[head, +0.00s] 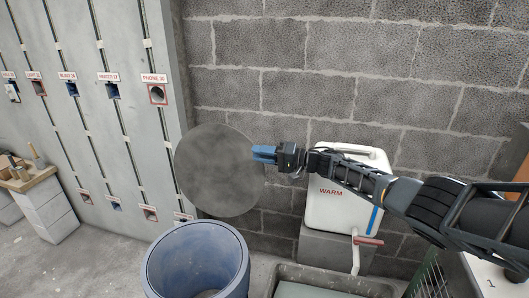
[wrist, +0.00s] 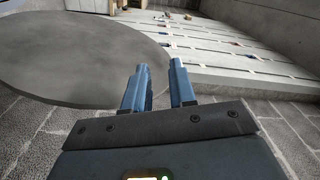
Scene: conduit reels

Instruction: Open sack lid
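A round grey lid (head: 215,172) stands tilted up above and behind a blue round bin (head: 190,248), whose mouth is uncovered. The lid also fills the upper left of the wrist view (wrist: 75,55). No separate sack can be made out. My gripper (head: 264,154) is at the lid's right edge in the head view, its blue fingers pointing left.
A white "WARM" dispenser (head: 328,205) with a tap stands under my arm. A grey basin (head: 320,280) is below it. A panel with labelled ports (head: 110,110) is on the left, with a wooden-topped bench (head: 30,180) beside it. A block wall is behind.

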